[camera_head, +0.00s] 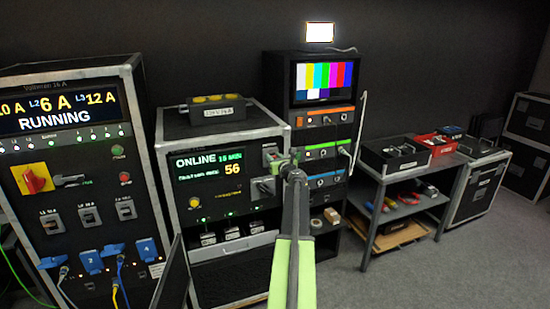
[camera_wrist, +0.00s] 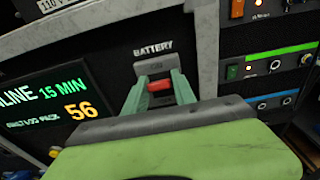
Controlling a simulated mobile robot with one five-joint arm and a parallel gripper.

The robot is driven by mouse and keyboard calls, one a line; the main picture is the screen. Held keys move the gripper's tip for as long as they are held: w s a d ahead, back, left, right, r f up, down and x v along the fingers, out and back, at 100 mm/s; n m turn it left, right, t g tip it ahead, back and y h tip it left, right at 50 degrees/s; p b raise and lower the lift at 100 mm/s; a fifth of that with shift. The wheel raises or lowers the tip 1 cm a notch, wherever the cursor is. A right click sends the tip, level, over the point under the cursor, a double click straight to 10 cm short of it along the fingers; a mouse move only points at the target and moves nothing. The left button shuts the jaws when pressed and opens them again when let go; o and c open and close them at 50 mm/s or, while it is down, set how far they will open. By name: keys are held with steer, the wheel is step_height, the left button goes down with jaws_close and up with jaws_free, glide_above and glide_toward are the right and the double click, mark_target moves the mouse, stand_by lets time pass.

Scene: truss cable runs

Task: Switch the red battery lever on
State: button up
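The red battery lever (camera_wrist: 159,86) shows in the wrist view on a grey plate (camera_wrist: 150,62) under the label BATTERY, on the dark front panel of the UPS case. My gripper (camera_wrist: 160,80) is right in front of it, with its two green fingers apart, one on each side of the lever. I see no finger clearly touching the lever. In the head view my gripper (camera_head: 285,158) reaches the upper right of the UPS panel (camera_head: 215,165), and I cannot make out the lever there. The UPS screen (camera_head: 210,172) reads ONLINE, 15 MIN and 56.
A grey rotary switch (camera_head: 264,188) sits just below the gripper. A rack with a colour-bar monitor (camera_head: 324,77) stands close on the right. A power distribution case (camera_head: 75,180) with plugged cables stands left. A tool table (camera_head: 400,185) is further right, with open floor before it.

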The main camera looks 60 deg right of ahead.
steer(key=o, duration=0.4)
steer(key=shift+c, duration=0.2)
steer(key=p+v, duration=0.1)
steer(key=v, duration=1.6)
steer(key=shift+s, duration=0.25)
